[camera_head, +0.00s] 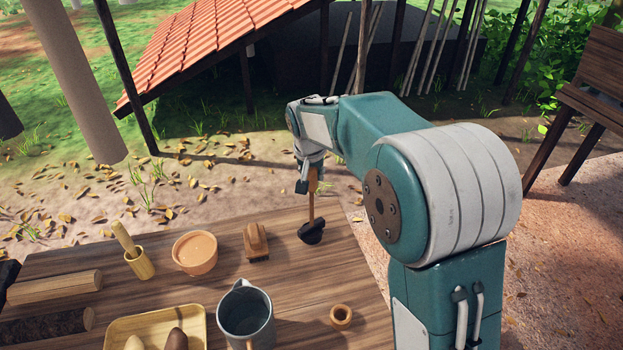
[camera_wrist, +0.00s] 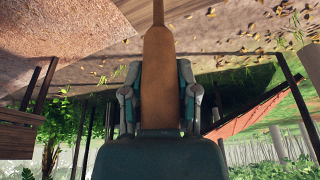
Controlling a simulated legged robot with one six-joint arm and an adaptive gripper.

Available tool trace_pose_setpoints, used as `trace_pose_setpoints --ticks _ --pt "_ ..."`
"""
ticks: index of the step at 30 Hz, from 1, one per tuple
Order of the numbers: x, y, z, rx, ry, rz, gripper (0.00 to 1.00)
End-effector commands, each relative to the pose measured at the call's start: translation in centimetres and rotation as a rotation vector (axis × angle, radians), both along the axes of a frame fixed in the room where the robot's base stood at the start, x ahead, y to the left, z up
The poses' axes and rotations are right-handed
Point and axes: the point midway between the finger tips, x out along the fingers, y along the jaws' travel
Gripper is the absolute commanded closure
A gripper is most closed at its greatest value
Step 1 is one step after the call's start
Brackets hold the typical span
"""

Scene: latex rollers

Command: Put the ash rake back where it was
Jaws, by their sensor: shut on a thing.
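The ash rake (camera_head: 311,208) has a wooden handle and a dark head. It hangs upright from my gripper with its head (camera_head: 312,233) at the far right part of the table top. I cannot tell whether the head touches the table. My gripper (camera_head: 307,186) is shut on the upper handle. In the wrist view, the broad brown handle (camera_wrist: 158,75) runs between the two fingers of my gripper (camera_wrist: 160,100). The rake's head is out of that view.
The wooden table (camera_head: 290,290) holds a brush (camera_head: 256,240), a terracotta bowl (camera_head: 195,252), a mortar with pestle (camera_head: 138,262), a grey mug (camera_head: 246,315), a small wooden ring (camera_head: 341,316), a yellow tray (camera_head: 112,327) and logs (camera_head: 55,287). Bare table lies between the brush and the ring.

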Motion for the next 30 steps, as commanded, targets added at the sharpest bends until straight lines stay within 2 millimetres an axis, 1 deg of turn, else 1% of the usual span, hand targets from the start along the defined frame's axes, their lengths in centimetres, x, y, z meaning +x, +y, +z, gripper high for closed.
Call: trace_pose_setpoints --ticks 1,4,12,13,14,15,26,29,30 --pt "0.0 0.1 -0.7 0.0 0.0 0.001 1.0" --pt "0.0 0.1 -1.7 0.0 -0.001 0.001 1.0" --pt "0.0 0.1 -1.8 0.0 -0.002 0.001 1.0" --pt "0.0 0.1 -1.8 0.0 -0.001 0.001 0.47" --pt "0.0 0.1 -1.8 0.0 -0.001 0.001 0.33" --pt "0.0 0.1 -1.8 0.0 -0.001 0.001 0.26" --pt "0.0 0.1 -1.7 0.0 -0.001 0.001 0.26" --pt "-0.2 0.2 -1.0 0.0 -0.003 0.001 0.26" --pt "-0.3 0.2 -0.5 0.001 -0.004 0.002 0.26"
